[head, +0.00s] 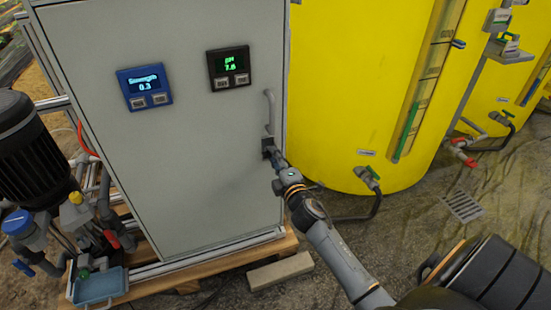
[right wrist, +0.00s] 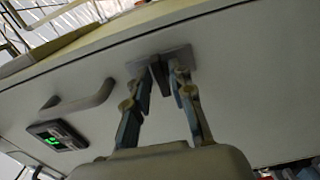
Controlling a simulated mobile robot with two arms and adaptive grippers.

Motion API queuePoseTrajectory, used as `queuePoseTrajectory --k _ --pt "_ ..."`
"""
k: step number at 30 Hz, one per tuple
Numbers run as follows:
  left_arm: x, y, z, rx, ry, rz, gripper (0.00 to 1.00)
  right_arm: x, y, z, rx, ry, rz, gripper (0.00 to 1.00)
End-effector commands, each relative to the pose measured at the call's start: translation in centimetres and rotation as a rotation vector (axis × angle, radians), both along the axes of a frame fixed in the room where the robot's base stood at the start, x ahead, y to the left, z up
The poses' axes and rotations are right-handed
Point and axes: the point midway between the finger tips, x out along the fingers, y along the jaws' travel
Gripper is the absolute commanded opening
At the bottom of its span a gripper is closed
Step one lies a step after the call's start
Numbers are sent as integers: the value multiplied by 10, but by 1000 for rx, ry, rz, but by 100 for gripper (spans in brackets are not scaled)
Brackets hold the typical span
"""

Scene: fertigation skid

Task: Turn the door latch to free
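The grey door latch (head: 267,147) sits at the right edge of the cabinet door (head: 200,165), just below the door handle. My right gripper (head: 276,157) is at the latch, its fingers hiding part of it in the head view. In the right wrist view the dark latch lever (right wrist: 160,78) stands out from its grey plate (right wrist: 158,58), between the two fingertips of my right gripper (right wrist: 164,80). The fingers look closed in on the lever from both sides; contact is hard to make out. The door looks shut. My left gripper is not in view.
The bar handle (head: 269,110) is close above the latch. A yellow tank (head: 340,90) stands right of the cabinet. A block (head: 280,271) lies on the floor in front. A pump (head: 30,150) and pipework are at the left.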

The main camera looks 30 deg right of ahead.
Motion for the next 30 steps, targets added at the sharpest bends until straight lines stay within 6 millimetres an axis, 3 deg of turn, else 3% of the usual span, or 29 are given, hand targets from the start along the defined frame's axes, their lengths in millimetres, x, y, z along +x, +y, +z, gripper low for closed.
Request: queuePoseTrajectory --k 10,14,24,30 --pt "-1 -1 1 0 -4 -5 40 -1 1 0 -2 0 1 34" --pt "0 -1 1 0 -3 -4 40 -12 4 -1 -1 2 1 34" --pt "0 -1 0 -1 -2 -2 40 -79 19 -2 1 3 0 34" --pt "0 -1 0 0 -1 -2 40 -107 26 -1 0 1 0 34"
